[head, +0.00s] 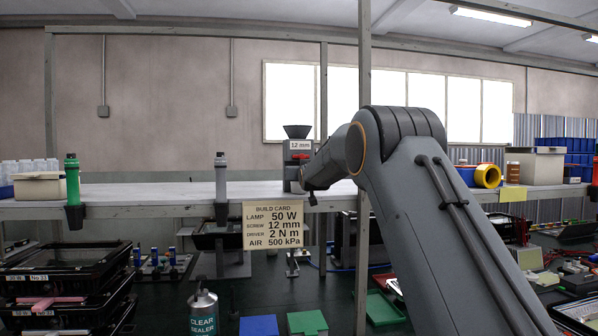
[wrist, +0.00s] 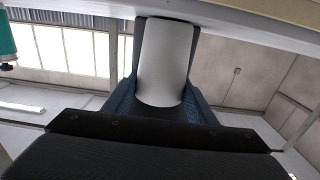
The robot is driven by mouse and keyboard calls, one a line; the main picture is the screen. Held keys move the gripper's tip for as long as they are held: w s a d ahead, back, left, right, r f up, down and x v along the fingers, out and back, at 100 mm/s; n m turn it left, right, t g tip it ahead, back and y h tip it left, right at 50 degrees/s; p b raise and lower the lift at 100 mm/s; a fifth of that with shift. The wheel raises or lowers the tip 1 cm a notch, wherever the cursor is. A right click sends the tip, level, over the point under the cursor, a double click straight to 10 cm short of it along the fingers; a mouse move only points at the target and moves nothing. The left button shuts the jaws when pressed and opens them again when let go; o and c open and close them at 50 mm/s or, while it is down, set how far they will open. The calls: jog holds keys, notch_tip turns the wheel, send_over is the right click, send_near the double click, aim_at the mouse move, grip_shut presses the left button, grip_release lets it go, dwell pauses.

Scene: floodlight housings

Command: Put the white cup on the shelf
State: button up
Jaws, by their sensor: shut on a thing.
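The white cup (wrist: 166,62) is between the blue-padded fingers of my gripper (wrist: 167,75) in the wrist view, which appears upside down. My gripper is shut on it. The cup looks plain and pale grey-white. Its end at the top of the picture is close to a pale band that looks like the shelf; I cannot tell if they touch. In the head view the long pale shelf (head: 150,191) runs across the middle. My arm reaches to it near the centre, and the cup is hidden there.
A grey screw feeder labelled 12 mm (head: 298,152) stands on the shelf beside my wrist. An upright post (head: 364,60) is close to my arm. A build card (head: 273,224) and tools in holders hang at the front edge. The shelf's left middle is mostly clear.

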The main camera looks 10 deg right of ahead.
jog(key=shift+f, duration=0.2)
jog(key=o, duration=1.1)
jog(key=shift+r, duration=0.2)
jog(key=shift+s, duration=0.2)
jog(key=s+b, duration=0.4)
jog(key=s, duration=0.7)
jog(key=shift+s, duration=0.35)
